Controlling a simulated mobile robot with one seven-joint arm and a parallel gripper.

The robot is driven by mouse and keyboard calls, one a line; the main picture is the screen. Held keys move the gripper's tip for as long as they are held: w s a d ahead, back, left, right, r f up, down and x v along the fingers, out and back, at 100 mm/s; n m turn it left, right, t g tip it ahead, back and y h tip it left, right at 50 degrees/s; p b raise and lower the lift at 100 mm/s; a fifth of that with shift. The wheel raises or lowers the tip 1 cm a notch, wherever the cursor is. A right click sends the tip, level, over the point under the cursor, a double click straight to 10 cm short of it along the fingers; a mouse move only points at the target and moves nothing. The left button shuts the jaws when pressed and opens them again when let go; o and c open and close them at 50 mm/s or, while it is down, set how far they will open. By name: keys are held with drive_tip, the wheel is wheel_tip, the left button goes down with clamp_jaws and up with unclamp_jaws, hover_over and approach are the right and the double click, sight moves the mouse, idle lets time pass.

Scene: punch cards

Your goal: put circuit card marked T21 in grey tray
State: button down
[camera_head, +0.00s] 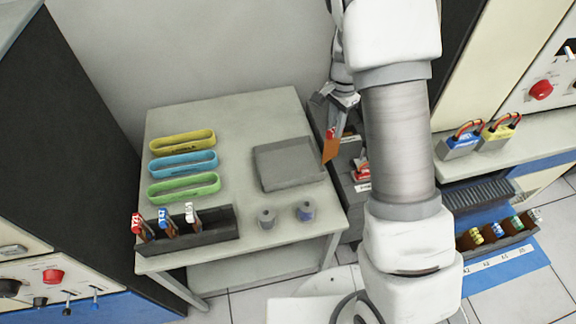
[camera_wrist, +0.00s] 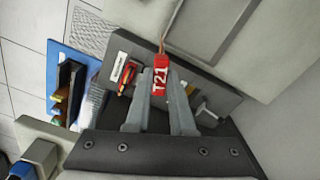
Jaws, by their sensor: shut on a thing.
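My gripper (camera_wrist: 160,98) is shut on the circuit card marked T21 (camera_wrist: 161,75), whose red end with white lettering shows between the fingers in the wrist view. In the head view the card (camera_head: 331,147) hangs below my gripper (camera_head: 343,108) as an orange-brown board, just right of the grey tray's right edge. It is held up, apart from the table. The grey tray (camera_head: 288,182) lies on the right part of the table and looks empty. My arm hides part of the area to the right.
The table (camera_head: 235,125) also bears yellow, blue and green oval trays (camera_head: 183,165), a dark rack (camera_head: 207,237) with several cards, and two small cylinders (camera_head: 267,218). A dark cabinet (camera_head: 352,185) with another red-ended card stands right of the table. A card rack (camera_head: 498,238) lies farther right.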

drive_tip(key=w+a+f+m+p, duration=0.3)
drive_tip(key=a+f+m, duration=0.1)
drive_tip(key=a+f, duration=0.6)
drive_tip(key=shift+w+a+f, duration=0.25)
drive_tip(key=shift+a+f, duration=0.1)
drive_tip(key=shift+a, duration=0.4)
drive_tip(key=shift+f, duration=0.2)
drive_tip(key=c, duration=0.8)
unclamp_jaws()
drive_tip(key=shift+r, duration=0.1)
